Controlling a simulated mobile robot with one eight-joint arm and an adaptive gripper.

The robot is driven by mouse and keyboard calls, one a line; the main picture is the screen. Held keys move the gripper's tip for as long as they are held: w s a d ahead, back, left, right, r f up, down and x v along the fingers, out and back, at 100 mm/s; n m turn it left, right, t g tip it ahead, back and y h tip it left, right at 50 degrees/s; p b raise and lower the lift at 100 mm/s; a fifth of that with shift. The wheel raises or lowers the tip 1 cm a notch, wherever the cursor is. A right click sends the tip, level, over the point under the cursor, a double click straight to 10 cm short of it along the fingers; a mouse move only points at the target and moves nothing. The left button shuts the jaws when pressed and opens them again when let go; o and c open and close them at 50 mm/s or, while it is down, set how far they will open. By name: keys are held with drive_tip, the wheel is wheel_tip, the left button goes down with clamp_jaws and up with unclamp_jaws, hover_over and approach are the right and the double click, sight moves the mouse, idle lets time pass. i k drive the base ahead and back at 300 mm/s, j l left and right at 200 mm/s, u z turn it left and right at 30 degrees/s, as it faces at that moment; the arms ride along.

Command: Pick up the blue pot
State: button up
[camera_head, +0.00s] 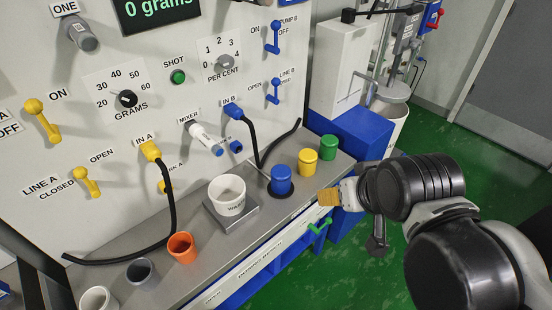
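The blue pot (281,181) stands upright on a dark round spot on the steel bench top (195,275), just right of the white waste cup. My gripper (328,198) comes in from the right, with a tan pad at its tip pointing left towards the blue pot. A visible gap lies between the pad and the pot, so they do not touch. The far side of the gripper is hidden, and I cannot make out the finger spacing.
A white waste cup (228,196) sits on a scale plate. Yellow (308,162) and green (328,148) pots stand behind right of the blue pot; an orange pot (181,247) is front left. A black hose (262,150) hangs close behind. Green handles (319,227) project below the bench edge.

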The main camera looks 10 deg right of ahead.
sight(281, 174)
drive_tip(key=k+j+z, duration=0.4)
drive_tip(key=j, duration=0.2)
drive_tip(key=k+j+z, duration=0.4)
drive_tip(key=j, duration=0.15)
drive_tip(key=k+j+z, duration=0.4)
drive_tip(key=i+j, duration=0.05)
drive_tip(key=i, duration=0.05)
